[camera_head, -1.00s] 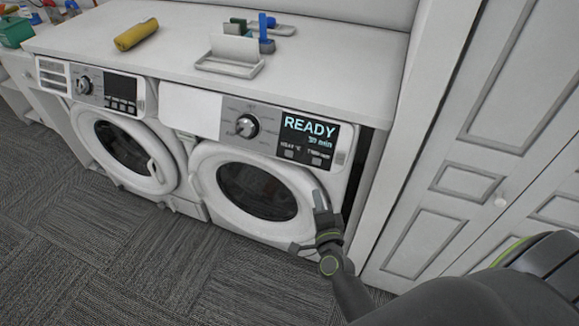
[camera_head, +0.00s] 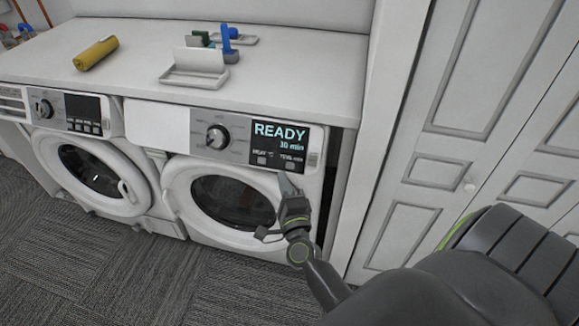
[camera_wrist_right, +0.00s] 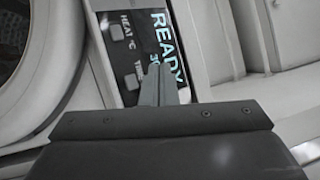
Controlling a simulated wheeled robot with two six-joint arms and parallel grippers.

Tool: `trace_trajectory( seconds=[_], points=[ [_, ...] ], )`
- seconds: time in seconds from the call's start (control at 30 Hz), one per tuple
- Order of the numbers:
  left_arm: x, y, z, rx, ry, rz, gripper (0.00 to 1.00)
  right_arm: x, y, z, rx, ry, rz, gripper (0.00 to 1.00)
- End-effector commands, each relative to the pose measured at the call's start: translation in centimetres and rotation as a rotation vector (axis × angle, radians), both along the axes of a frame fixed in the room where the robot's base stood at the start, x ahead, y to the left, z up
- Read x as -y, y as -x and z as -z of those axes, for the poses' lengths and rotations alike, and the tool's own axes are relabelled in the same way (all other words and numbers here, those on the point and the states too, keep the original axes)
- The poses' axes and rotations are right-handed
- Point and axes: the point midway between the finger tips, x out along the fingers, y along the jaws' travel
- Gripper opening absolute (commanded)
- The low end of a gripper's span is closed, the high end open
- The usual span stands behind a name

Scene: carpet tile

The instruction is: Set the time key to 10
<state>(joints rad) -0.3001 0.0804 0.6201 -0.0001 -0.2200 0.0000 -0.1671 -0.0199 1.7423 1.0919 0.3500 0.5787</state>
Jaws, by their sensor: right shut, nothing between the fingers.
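The right-hand washer (camera_head: 233,200) has a dark panel with a lit display (camera_head: 279,134) reading READY and a small minutes figure that looks like 30. Below it are two grey keys: a heat key (camera_head: 262,160) and, to its right, the time key (camera_head: 289,164). My right gripper (camera_head: 286,183) is shut and empty, its tips just below the time key. In the right wrist view its fingertips (camera_wrist_right: 159,72) overlap the display beside the time key (camera_wrist_right: 131,81), partly hiding the minutes figure. I cannot tell whether they touch the panel. My left gripper is out of view.
A round dial (camera_head: 217,137) sits left of the display. A second washer (camera_head: 88,165) stands at left. The countertop (camera_head: 130,60) holds a yellow roll (camera_head: 96,52) and a white tray (camera_head: 194,76). White cabinet doors (camera_head: 430,160) rise at right.

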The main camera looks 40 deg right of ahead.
Motion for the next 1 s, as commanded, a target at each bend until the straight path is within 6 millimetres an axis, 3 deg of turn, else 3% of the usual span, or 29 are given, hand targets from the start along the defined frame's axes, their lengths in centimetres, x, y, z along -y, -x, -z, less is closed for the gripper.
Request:
trace_trajectory(
  seconds=[0.5,1.0],
  points=[
    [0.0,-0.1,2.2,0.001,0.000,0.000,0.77,4.2,-3.6,2.9,0.000,0.001,-0.001,0.00],
    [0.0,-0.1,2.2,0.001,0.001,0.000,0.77,4.5,-3.9,3.1,0.000,0.001,0.000,0.00]
  ],
)
